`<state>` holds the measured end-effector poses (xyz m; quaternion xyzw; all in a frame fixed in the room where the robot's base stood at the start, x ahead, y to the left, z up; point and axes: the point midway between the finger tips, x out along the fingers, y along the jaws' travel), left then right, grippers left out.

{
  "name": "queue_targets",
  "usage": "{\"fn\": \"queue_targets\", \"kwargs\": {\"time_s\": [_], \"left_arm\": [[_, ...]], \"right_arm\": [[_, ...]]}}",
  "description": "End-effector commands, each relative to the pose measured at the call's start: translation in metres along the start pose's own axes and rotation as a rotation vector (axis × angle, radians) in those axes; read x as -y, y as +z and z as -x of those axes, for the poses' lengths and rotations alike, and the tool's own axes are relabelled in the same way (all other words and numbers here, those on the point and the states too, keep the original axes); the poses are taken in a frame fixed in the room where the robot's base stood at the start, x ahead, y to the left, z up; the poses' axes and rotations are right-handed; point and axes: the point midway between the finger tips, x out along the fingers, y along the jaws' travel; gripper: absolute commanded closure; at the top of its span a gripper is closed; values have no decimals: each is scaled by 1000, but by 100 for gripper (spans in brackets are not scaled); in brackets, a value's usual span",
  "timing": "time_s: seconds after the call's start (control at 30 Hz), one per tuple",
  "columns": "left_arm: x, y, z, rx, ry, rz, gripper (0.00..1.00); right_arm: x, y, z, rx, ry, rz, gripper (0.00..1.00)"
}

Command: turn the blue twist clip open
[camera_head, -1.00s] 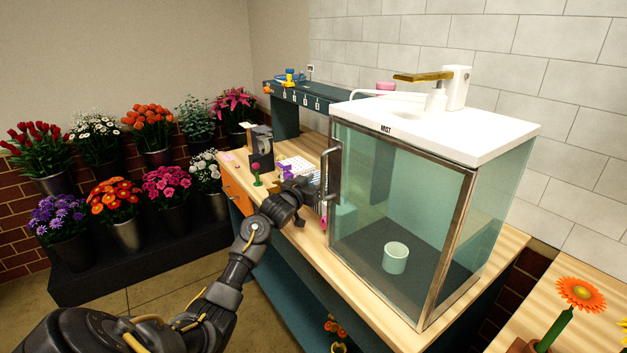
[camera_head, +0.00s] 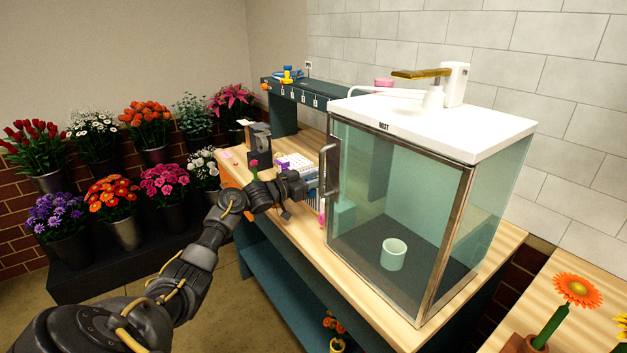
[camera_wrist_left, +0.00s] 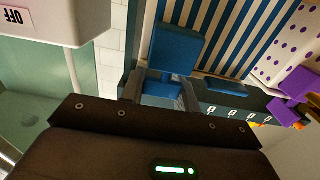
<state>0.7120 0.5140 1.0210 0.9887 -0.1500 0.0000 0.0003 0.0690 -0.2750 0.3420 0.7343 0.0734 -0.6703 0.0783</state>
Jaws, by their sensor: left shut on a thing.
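My left gripper (camera_wrist_left: 163,92) is shut on a blue part in the left wrist view, which I take for the blue twist clip (camera_wrist_left: 160,88). A larger blue block (camera_wrist_left: 176,44) shows directly beyond the fingers, and I cannot tell whether it is part of the clip. In the head view my left gripper (camera_head: 305,186) is by the left side of the glass cabinet, close to its handle. The clip cannot be made out there, as the gripper and wrist cover that spot. My right gripper is not in view.
The glass cabinet (camera_head: 465,240) with a metal handle (camera_head: 330,170) stands just right of the gripper. A white box marked OFF (camera_wrist_left: 45,20) is close in the wrist view. A dark shelf (camera_head: 300,95) stands behind. Flower buckets (camera_head: 125,232) fill the left.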

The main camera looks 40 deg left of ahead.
Motion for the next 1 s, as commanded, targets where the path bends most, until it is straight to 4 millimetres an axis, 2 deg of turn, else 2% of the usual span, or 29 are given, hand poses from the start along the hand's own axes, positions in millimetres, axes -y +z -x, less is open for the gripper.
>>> {"fn": "queue_targets", "kwargs": {"time_s": [0.27, 0.3, 0.43, 0.77, 0.87, 1.0], "left_arm": [[0, 0, 0, -1, 1, -1, 92], [0, 0, 0, -1, 1, -1, 64], [0, 0, 0, 0, 0, -1, 47], [0, 1, 3, 0, -1, -1, 47], [0, 2, 14, 1, -1, -2, 47], [0, 4, 41, 4, -1, -3, 47]], "right_arm": [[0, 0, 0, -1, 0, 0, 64], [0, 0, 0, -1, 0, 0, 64], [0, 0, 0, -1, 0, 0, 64], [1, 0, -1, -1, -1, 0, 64], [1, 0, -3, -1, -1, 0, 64], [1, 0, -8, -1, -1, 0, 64]]}}
